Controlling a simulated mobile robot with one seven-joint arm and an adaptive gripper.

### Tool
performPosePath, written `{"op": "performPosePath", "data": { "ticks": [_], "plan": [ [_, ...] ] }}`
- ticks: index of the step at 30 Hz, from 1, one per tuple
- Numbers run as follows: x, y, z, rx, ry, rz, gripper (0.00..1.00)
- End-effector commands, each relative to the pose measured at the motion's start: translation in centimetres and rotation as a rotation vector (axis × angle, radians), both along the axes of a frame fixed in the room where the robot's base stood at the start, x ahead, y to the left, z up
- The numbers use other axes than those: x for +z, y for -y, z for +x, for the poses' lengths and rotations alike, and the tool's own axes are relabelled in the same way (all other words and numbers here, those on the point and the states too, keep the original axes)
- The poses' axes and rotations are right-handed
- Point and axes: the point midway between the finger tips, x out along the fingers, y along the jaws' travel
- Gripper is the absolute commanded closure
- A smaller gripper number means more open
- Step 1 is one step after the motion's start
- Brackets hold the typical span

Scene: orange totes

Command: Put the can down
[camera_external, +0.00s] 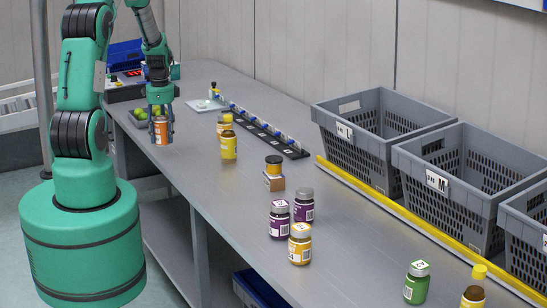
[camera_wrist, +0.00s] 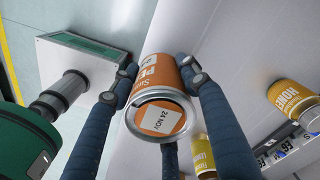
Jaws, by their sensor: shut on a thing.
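An orange can (camera_external: 161,130) is in my gripper (camera_external: 161,124) at the far left part of the grey table, near its left edge. In the wrist view the can (camera_wrist: 163,119) shows its round end with a white label reading 24 NOV. My gripper's fingers (camera_wrist: 160,85) are shut around the can's sides. The can looks upright in the external view. Whether its base touches the table or hangs just above it, I cannot tell.
Yellow jars (camera_external: 228,144) stand right of the can. A tray with green items (camera_external: 141,115) lies beside my gripper. Grey crates (camera_external: 385,150) line the right. Bare table (camera_external: 190,160) lies around the can.

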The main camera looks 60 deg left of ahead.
Motion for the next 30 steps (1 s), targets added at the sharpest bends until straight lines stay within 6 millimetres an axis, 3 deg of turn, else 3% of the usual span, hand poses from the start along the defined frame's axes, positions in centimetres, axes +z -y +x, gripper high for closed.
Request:
{"op": "performPosePath", "data": {
  "ticks": [15,21,30],
  "plan": [
    [-0.8,-6.6,5.3,0.000,0.001,0.002,0.92],
    [-0.9,-7.8,6.3,0.000,0.000,0.000,0.92],
    [-0.8,-7.9,6.4,0.000,0.000,0.001,0.92]
  ]
}}
